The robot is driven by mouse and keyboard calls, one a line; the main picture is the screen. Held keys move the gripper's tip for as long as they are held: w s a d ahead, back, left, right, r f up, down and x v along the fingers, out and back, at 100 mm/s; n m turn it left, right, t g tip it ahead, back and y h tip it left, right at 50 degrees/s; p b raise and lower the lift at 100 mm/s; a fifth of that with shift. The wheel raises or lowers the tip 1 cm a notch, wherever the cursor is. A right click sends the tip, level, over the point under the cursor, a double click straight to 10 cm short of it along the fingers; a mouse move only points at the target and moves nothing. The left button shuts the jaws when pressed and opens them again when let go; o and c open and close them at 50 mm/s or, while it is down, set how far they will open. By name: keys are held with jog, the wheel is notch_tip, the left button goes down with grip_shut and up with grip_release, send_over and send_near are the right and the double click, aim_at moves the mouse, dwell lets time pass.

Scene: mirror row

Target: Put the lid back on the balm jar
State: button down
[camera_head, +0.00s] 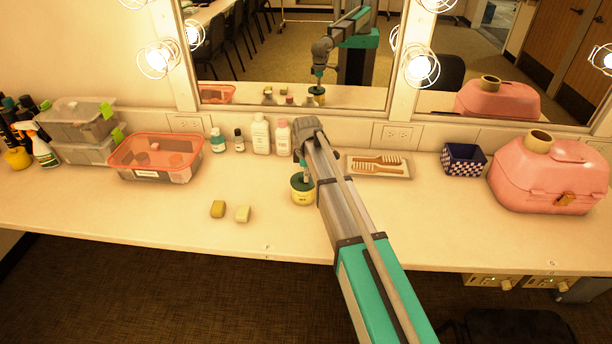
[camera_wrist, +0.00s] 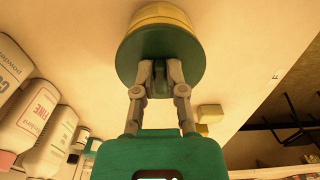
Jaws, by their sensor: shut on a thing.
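The balm jar (camera_head: 302,196) is a round yellow pot on the counter, left of my forearm in the head view. Its yellow side also shows past the lid in the wrist view (camera_wrist: 160,14). The dark green lid (camera_wrist: 160,42) is a round disc over the jar's mouth, roughly level. In the head view it appears at the jar's top; I cannot tell whether it is fully seated. My gripper (camera_wrist: 160,78) points down from above, its fingers shut on the lid's small middle knob. The jar's opening is hidden by the lid.
White bottles (camera_head: 261,134) stand behind the jar, near the mirror. A comb tray (camera_head: 405,172) lies to the right. Two small sponge-like blocks (camera_head: 218,209) lie front left. A pink-rimmed bin (camera_head: 155,172) is farther left, a pink case (camera_head: 550,180) far right. The front counter is mostly clear.

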dwell(0.9)
jog(key=c, duration=0.6)
grip_release()
jog(key=o, duration=0.5)
jog(key=shift+c, duration=0.2)
jog(key=shift+r+p, duration=3.5)
grip_shut()
